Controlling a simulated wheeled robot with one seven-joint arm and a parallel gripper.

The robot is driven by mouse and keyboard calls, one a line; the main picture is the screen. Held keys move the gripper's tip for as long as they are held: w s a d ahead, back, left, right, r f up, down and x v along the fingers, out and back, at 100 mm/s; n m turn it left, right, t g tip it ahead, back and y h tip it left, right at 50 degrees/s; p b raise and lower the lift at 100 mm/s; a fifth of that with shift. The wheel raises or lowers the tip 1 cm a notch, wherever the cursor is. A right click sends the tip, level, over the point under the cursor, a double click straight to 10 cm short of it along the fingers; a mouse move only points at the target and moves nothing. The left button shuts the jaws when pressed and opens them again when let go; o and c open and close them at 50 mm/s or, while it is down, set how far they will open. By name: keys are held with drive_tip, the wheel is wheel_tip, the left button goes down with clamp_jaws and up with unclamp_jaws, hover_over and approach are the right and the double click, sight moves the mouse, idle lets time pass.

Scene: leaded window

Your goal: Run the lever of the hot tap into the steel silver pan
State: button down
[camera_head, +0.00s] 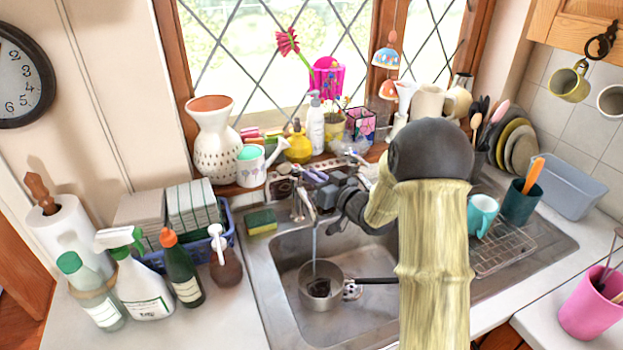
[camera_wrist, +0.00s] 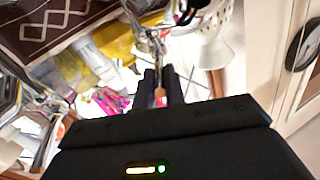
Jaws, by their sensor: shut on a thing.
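The steel pan (camera_head: 338,271) sits in the sink basin under the spout, its dark handle pointing right. Something dark shows inside it. A thin stream of water (camera_head: 314,244) falls from the tap (camera_head: 300,203) into the pan. My gripper (camera_head: 322,196) is at the tap, just right of the spout. In the wrist view my two dark fingers (camera_wrist: 161,88) are shut on a slim lever (camera_wrist: 160,97) with a brownish end. The lever is mostly hidden in the head view by my gripper and arm.
The sink (camera_head: 283,255) has a yellow-green sponge (camera_head: 262,221) on its left rim. Spray bottles (camera_head: 143,285) stand to the left. The windowsill behind is crowded with a vase (camera_head: 214,145), a watering can (camera_head: 251,170) and a soap bottle (camera_head: 315,127). A wire rack (camera_head: 503,250) lies right.

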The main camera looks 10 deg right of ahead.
drive_tip(key=shift+r, duration=0.25)
drive_tip(key=c, duration=1.5)
unclamp_jaws()
drive_tip(key=shift+a, duration=0.1)
drive_tip(key=shift+o, duration=0.2)
drive_tip(key=shift+f, duration=0.15)
drive_tip(key=b+v, duration=0.3)
drive_tip(key=v, duration=1.4)
drive_tip(key=shift+s, duration=0.1)
